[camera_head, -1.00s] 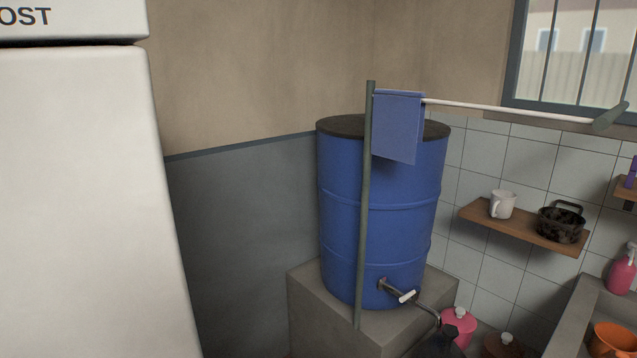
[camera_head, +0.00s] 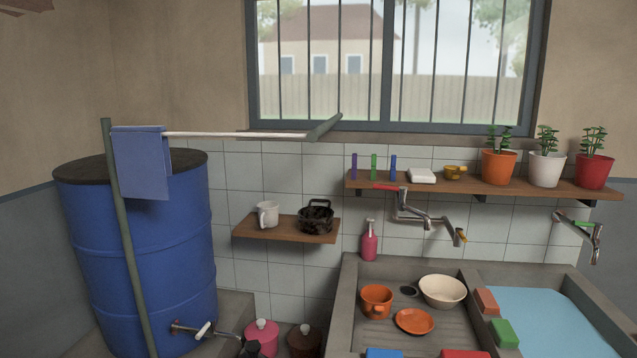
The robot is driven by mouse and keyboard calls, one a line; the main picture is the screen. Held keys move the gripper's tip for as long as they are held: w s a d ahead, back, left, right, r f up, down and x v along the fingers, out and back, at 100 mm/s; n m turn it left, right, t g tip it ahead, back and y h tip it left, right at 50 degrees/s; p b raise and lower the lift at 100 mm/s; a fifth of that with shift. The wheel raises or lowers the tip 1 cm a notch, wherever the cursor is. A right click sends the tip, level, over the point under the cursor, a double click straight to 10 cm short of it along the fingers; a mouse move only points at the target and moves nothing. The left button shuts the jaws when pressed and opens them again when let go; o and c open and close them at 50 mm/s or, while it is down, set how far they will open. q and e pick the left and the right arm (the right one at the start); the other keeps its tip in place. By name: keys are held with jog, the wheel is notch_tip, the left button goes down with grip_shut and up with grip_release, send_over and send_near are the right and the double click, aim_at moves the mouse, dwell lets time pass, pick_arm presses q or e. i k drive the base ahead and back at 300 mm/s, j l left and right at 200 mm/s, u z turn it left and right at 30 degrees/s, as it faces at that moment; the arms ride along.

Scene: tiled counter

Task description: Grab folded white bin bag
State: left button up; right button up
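A small white folded item (camera_head: 421,176), which looks like the folded white bin bag, lies on the long wooden shelf (camera_head: 460,187) below the window. It sits between a blue upright stick and a small yellow item. Neither of my grippers shows in the head view, so I cannot see whether they hold anything.
A concrete double sink (camera_head: 349,290) with dishes and a water-filled right basin stands below the shelf. Taps (camera_head: 425,218) stick out from the wall under it. Potted plants (camera_head: 499,166) crowd the shelf's right part. A blue barrel (camera_head: 150,255) and a towel rail (camera_head: 240,134) stand left.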

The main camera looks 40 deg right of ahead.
aim_at(416, 177)
jog(key=z, duration=1.85)
jog(key=l, duration=0.7)
jog(key=k+l, duration=0.1)
jog(key=l, duration=0.6)
